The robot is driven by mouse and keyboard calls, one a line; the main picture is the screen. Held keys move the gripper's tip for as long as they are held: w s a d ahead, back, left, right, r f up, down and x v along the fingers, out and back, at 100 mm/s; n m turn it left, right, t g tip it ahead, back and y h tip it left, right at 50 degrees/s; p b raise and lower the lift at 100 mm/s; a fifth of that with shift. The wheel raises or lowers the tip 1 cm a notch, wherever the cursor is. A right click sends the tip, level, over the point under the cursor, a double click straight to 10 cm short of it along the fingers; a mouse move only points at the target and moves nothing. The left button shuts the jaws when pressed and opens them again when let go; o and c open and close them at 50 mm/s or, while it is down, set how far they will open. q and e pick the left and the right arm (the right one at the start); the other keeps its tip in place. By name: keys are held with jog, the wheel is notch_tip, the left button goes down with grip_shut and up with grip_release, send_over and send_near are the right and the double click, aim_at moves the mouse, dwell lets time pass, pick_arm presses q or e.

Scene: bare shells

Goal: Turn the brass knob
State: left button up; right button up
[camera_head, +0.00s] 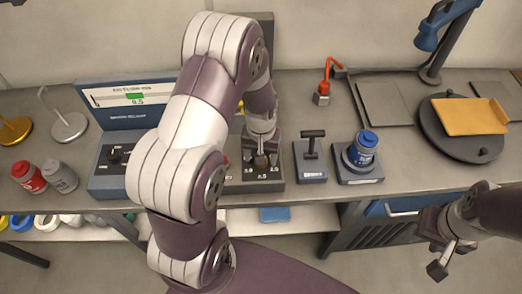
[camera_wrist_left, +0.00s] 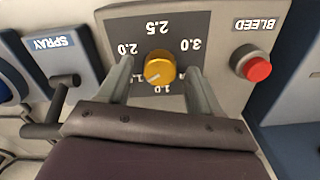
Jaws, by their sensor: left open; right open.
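The brass knob (camera_wrist_left: 160,68) sits on a dark dial plate (camera_wrist_left: 161,22) marked 2.0, 2.5 and 3.0, with lower marks partly covered. A pale line on the knob points to the lower left in the left wrist view. My left gripper (camera_wrist_left: 160,82) is open, with one finger on each side of the knob; I cannot tell whether they touch it. In the head view my left gripper (camera_head: 262,143) is over the dial panel (camera_head: 265,187) and mostly hides the knob. My right gripper (camera_head: 446,246) is open and empty, in front of the bench at the lower right.
A red BLEED button (camera_wrist_left: 257,68) is beside the knob, and a lever on the SPRAY plate (camera_wrist_left: 62,50) is on its other side. A gauge display (camera_head: 134,97) with a green marker stands behind.

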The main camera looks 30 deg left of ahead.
pick_arm(q)
notch_tip(320, 180, up, 12)
jog(key=b, duration=0.1)
jog(key=shift+r, duration=0.25)
